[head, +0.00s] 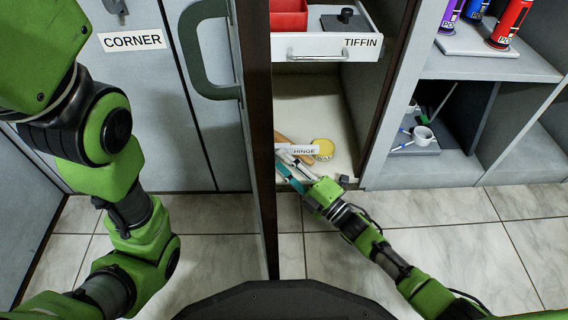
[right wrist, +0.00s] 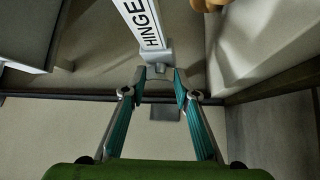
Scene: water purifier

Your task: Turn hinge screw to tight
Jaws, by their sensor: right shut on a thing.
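A white bar labelled HINGE (head: 302,150) shows low inside the open cabinet in the head view. In the right wrist view the hinge bar (right wrist: 140,18) comes down from the top and ends in a grey metal piece, the apparent hinge screw (right wrist: 156,56). My right gripper (head: 284,163) reaches into the cabinet. In the right wrist view my right gripper (right wrist: 160,76) has its teal fingers on either side of the grey piece, shut on it. The contact is partly hidden. My left arm shows, but its gripper is out of view.
A drawer labelled TIFFIN (head: 335,46) is above. A dark cabinet door edge (head: 258,150) stands just left of my right gripper. Open shelves (head: 490,66) are at right; the tiled floor (head: 440,220) is clear.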

